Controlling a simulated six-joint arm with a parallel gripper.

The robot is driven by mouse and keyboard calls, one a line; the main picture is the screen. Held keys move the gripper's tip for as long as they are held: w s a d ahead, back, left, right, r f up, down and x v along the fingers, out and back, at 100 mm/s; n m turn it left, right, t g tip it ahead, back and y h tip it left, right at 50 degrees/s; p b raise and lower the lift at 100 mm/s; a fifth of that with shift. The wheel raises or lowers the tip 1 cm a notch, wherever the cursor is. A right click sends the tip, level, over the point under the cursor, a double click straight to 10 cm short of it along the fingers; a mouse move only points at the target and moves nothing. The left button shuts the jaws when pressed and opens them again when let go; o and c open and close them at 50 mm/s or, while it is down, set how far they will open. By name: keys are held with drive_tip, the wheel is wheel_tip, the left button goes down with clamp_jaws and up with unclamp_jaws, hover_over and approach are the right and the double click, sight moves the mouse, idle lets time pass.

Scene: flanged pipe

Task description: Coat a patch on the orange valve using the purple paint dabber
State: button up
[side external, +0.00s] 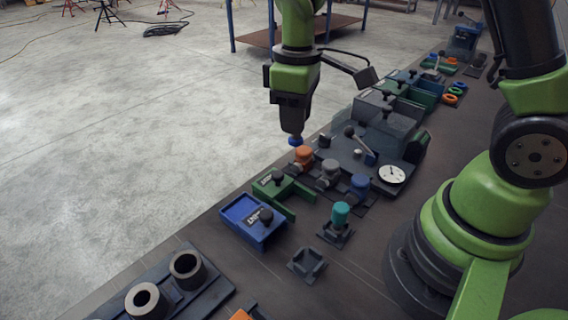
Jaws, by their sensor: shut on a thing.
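The orange valve (304,155) stands upright near the middle of the bench, close to its left edge. My gripper (293,132) points down just above and slightly left of it. It is shut on the paint dabber (295,141), of which only a small blue-purple end shows below the fingers. The dabber's end is very close to the top of the orange valve; I cannot tell whether they touch. Any painted patch on the valve is too small to make out.
A grey valve (329,172), a blue valve (360,184) and a teal valve (341,213) stand to the right. A blue tray (240,212) and a green tray (296,190) lie in front. A dark panel with a white gauge (392,174) is behind right.

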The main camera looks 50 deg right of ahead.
drive_tip(key=w+d+m, duration=0.4)
drive_tip(key=w+d, duration=0.2)
drive_tip(key=d, duration=0.3)
drive_tip(key=f, duration=0.2)
drive_tip(key=s+f, duration=0.1)
drive_tip(key=f, duration=0.5)
drive_tip(key=shift+s+a+f, duration=0.2)
drive_tip(key=shift+s+a, duration=0.05)
drive_tip(key=shift+s, duration=0.8)
drive_tip(key=w+r, duration=0.3)
drive_tip(key=r, duration=0.5)
drive_tip(key=shift+w, duration=0.15)
idle(0.6)
